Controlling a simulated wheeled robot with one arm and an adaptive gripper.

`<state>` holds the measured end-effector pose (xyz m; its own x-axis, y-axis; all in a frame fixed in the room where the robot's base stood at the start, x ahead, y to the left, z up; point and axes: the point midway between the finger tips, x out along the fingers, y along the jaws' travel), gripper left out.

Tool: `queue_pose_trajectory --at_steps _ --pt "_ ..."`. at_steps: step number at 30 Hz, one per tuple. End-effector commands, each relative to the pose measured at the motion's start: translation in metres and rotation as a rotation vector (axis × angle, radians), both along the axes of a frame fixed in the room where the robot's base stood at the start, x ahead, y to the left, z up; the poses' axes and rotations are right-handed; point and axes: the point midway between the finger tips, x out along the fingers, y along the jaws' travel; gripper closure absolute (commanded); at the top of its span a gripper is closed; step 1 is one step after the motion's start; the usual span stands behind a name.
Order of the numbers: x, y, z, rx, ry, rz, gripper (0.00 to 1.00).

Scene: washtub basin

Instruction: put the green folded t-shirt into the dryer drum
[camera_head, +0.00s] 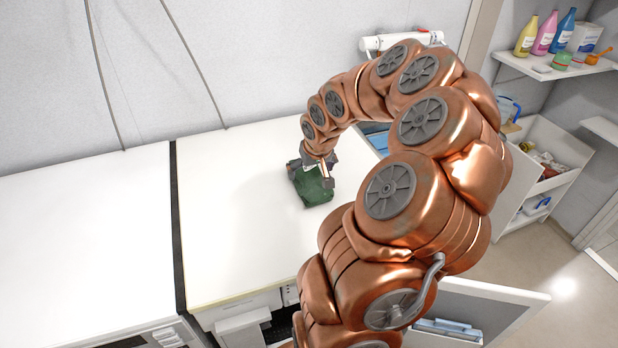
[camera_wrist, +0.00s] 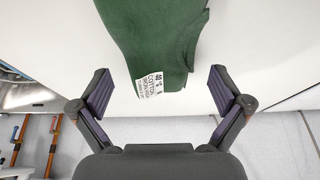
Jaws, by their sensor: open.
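The green folded t-shirt (camera_head: 312,188) lies on the white top (camera_head: 240,220) of the right-hand unit, in the middle of the head view. In the wrist view the t-shirt (camera_wrist: 160,38) runs from the top edge down between the fingertips, with a white printed label (camera_wrist: 145,84) near its lower end. My gripper (camera_head: 313,176) is right at the t-shirt. In the wrist view my gripper (camera_wrist: 160,92) is open, one finger on each side of the cloth, with gaps on both sides. The dryer drum is not visible in either view.
A dark gap (camera_head: 178,220) separates the two white tops. A white panel (camera_head: 490,308) stands out at the lower right, partly behind my arm. Shelves at the right hold coloured bottles (camera_head: 545,35) and a cup. The left white top (camera_head: 80,250) is clear.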

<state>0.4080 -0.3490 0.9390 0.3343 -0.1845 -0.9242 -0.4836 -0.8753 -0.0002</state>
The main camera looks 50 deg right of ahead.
Motion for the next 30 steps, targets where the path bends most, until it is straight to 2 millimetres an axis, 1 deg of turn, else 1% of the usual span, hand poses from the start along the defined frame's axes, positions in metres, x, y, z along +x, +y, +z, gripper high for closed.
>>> queue_pose_trajectory --at_steps 6,10,15,21,22,23,30 --pt "0.005 -0.003 -0.019 0.000 0.004 0.001 0.00" --pt "0.009 -0.004 -0.029 0.001 0.001 0.001 0.00" --pt "0.011 -0.005 -0.033 0.000 0.000 0.001 0.00" --pt "0.011 -0.006 -0.033 -0.001 -0.001 0.001 0.00" --pt "0.011 -0.006 -0.033 -0.001 -0.001 0.001 0.01" --pt "0.011 -0.006 -0.033 -0.001 -0.001 0.001 0.04" --pt "0.011 -0.006 -0.033 -0.001 -0.001 0.001 0.29"
